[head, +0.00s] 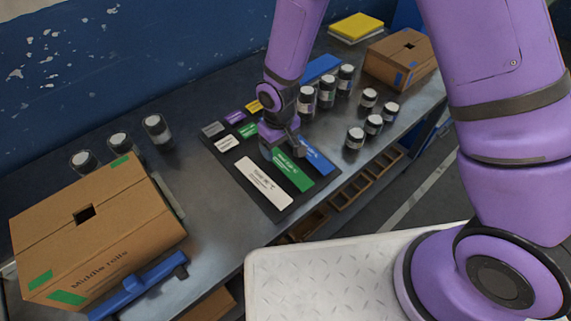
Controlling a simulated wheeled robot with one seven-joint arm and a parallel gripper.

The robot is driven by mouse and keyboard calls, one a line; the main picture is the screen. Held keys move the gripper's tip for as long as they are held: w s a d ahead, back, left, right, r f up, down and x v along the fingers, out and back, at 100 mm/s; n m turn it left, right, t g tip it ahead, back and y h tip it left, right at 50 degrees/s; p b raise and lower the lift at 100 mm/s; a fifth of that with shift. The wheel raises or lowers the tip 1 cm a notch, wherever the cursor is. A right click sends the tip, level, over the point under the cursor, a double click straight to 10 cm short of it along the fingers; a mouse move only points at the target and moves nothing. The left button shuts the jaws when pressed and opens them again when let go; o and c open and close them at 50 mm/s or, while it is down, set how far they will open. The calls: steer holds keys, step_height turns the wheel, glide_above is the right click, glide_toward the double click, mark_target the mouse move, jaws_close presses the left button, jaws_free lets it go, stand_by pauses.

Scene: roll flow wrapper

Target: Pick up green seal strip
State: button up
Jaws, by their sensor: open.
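A long green strip (296,175) with white print lies on a black mat (250,188), between a white strip (264,184) and a blue strip (318,157). A small green label (248,131) lies further back on the mat. The print is too small to read fully, so I cannot be sure which green piece is the seal strip. My gripper (286,150) points down over the far end of the long green strip, hiding part of it. It is open and seems empty; whether it touches the strip I cannot tell.
Several dark jars with white lids (327,90) stand right of the mat, and a few more (156,129) at left. A cardboard box (95,225) fills the left front; another box (400,58) stands back right. A blue tool (140,287) lies by the near box.

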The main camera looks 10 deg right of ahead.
mark_target(283, 162)
steer(key=shift+w+d+f, duration=0.1)
steer(key=shift+d+f, duration=0.1)
steer(key=shift+f, duration=1.25)
steer(key=shift+d+f, duration=0.2)
steer(key=shift+f, duration=1.2)
steer(key=c, duration=1)
